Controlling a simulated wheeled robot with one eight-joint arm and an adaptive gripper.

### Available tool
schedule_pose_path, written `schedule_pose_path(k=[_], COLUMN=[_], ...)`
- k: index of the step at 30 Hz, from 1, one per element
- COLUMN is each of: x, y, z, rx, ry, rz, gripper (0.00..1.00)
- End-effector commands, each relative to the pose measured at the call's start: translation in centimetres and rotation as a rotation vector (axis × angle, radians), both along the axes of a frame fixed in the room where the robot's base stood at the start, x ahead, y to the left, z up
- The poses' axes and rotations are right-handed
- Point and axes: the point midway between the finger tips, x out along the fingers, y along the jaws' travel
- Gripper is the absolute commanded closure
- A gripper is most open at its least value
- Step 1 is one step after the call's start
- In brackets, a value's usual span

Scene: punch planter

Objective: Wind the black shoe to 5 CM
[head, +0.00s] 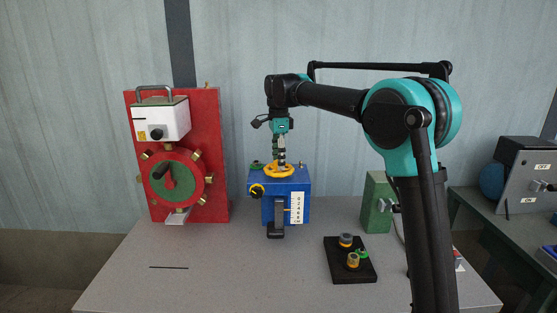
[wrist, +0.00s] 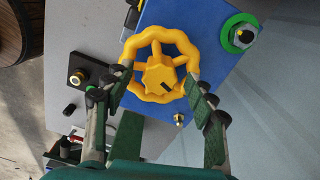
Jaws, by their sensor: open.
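The blue box (head: 265,190) stands on the grey table with a yellow handwheel (head: 287,171) on top. The black shoe (head: 275,231) is low on the box's front, near the table, below a dark upright bar. A white scale card (head: 297,208) is beside it, with a thin pointer at its left; its figures are too small to read. My gripper (head: 279,160) points down over the handwheel. In the wrist view my gripper (wrist: 157,79) is open, with a fingertip at either side of the yellow wheel (wrist: 128,53) and its central knob (wrist: 160,74); I cannot tell whether they touch it.
A red panel (head: 213,155) with a round dial stands at left. A black tray (head: 340,270) with small fittings and a green box (head: 374,200) are at right. A black-and-yellow knob (head: 257,191) is on the blue box's front. The front middle of the table is clear.

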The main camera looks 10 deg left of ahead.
Motion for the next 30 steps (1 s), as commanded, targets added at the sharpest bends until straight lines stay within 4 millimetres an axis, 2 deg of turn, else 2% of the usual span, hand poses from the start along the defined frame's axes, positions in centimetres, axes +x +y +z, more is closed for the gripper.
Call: schedule_pose_path(k=[5, 6, 18, 30], x=[0.01, 0.01, 0.01, 0.00], y=[0.00, 0.00, 0.00, 0.00], z=[0.00, 0.00, 0.02, 0.04], rx=[0.000, 0.000, 0.000, 0.000], ry=[0.000, 0.000, 0.000, 0.000], rz=[0.000, 0.000, 0.000, 0.089], gripper=[0.44, 0.46, 0.94, 0.94])
